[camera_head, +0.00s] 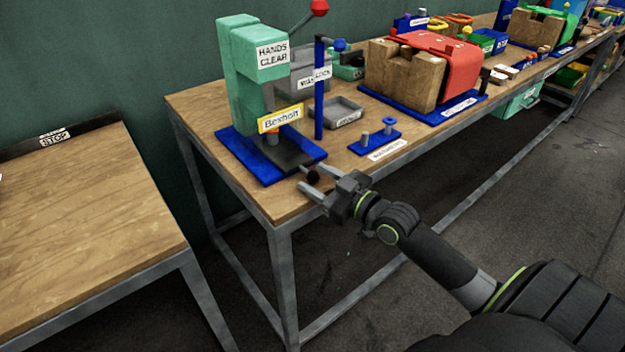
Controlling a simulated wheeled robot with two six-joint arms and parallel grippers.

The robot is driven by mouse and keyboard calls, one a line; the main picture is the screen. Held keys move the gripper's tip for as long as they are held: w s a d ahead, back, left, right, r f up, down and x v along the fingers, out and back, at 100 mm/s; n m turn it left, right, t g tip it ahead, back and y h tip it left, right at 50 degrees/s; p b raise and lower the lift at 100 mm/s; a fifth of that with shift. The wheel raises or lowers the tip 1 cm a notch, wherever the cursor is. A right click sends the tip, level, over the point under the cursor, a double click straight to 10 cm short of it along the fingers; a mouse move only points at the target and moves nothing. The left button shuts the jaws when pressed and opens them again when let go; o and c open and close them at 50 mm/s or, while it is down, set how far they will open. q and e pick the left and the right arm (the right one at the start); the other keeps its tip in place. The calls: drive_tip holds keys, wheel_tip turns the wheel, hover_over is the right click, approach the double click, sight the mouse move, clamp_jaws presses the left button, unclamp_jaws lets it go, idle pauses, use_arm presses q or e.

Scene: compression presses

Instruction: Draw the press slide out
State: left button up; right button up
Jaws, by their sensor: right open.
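The green press (241,80) stands on a blue base (243,160) at the near left corner of the wooden bench, with a "HANDS CLEAR" sign and a yellow-framed label. Its dark grey slide (287,152) lies low at the front of the base. My left gripper is not in view.
A red-tipped lever (319,8) rises above the press. A blue post (319,88), a grey tray (342,112) and a blue peg plate (375,141) stand to the right. A red and wooden fixture (440,65) is further along. Another wooden table (80,215) stands left, across a gap.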

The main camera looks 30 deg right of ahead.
drive_tip(key=shift+x, duration=0.95)
drive_tip(key=shift+s, duration=0.1)
clamp_jaws()
